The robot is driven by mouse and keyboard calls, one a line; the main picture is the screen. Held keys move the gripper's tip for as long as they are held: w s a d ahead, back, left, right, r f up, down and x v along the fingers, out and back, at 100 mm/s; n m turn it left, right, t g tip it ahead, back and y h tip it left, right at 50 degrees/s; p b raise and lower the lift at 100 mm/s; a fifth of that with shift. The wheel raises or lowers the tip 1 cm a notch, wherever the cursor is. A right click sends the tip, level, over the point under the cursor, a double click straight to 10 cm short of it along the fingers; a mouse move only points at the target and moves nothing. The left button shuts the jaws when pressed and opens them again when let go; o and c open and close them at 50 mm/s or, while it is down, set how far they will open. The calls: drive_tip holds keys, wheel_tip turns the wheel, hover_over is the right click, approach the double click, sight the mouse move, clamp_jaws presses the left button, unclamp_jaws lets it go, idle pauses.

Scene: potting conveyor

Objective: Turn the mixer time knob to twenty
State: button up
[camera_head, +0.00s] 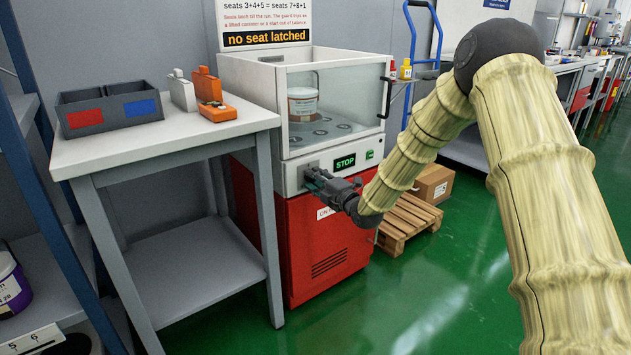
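The mixer (330,235) has a red lower cabinet, a pale control panel and a clear guarded chamber above. Its panel display (345,162) reads "STOP" in green, with a small green control (369,154) to its right. My gripper (312,176) is at the left part of the panel, its fingers pointing at the panel face. A light patch of panel shows just above the fingertips. The time knob is not clearly seen; the gripper covers that area. I cannot tell whether the fingers touch or grip anything, and no dial marks are readable.
A pail (303,104) stands inside the chamber. A sign (266,38) above reads "no seat latched". A table (165,140) at left holds a dark two-part bin (110,108) and orange and white items. A pallet (405,222) with a box (432,185) lies right of the mixer.

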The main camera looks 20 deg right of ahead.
drive_tip(key=shift+c, duration=0.9)
drive_tip(key=shift+m+p, duration=0.3)
drive_tip(key=m+p, duration=1.2)
drive_tip(key=m, duration=1.1)
drive_tip(key=shift+f, duration=0.1)
drive_tip(key=o, duration=1)
